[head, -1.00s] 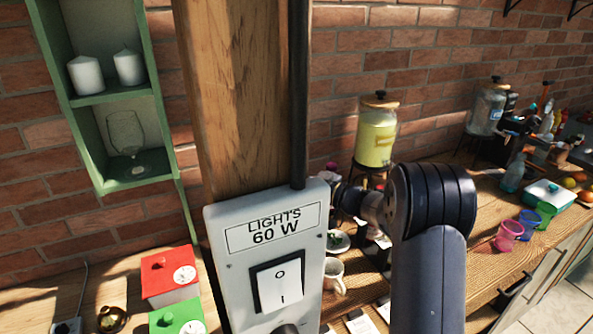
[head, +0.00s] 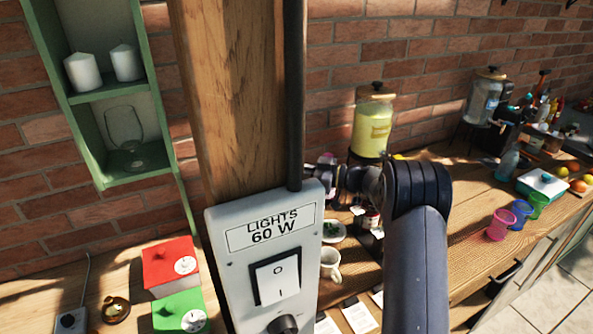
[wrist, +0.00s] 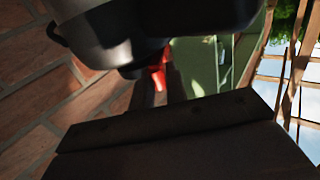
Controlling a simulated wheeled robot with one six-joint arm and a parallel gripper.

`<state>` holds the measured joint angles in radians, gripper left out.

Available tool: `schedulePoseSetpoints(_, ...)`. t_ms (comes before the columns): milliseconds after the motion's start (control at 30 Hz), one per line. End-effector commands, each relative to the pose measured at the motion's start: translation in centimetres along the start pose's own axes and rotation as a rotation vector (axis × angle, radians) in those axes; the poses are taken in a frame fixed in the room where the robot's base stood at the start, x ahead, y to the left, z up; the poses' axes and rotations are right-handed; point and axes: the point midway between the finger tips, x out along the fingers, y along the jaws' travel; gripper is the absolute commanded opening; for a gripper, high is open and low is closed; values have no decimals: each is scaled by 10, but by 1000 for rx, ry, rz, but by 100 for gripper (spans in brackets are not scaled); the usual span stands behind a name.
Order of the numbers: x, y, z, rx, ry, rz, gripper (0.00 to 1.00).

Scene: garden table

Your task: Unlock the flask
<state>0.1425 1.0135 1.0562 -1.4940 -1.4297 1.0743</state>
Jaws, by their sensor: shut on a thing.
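I cannot make out the flask for certain in either view. In the head view my gripper (head: 318,177) points left at the right edge of the black pipe, above the light switch box. Its fingertips and what they hold are mostly hidden behind the post and pipe. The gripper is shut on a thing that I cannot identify. In the wrist view a dark grey rounded body (wrist: 150,30) fills the top, too close to tell what it is. A small red part (wrist: 158,77) shows just below it, and a dark flat board (wrist: 180,135) fills the bottom.
A wooden post (head: 228,95) with the switch box (head: 240,240) stands close in front. A yellow drink dispenser (head: 373,125), white mug (head: 330,264) and coloured cups (head: 502,225) stand on the counter (head: 440,155). A green shelf (head: 135,165) hangs left. Brick wall lies behind.

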Motion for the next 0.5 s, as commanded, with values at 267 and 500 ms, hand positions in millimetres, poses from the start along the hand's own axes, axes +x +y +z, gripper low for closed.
schedulePoseSetpoints(267, 1, 0, -1, -1, 2, 0, 28)
schedulePoseSetpoints(500, 0, 0, -1, -1, 1, 1, 33)
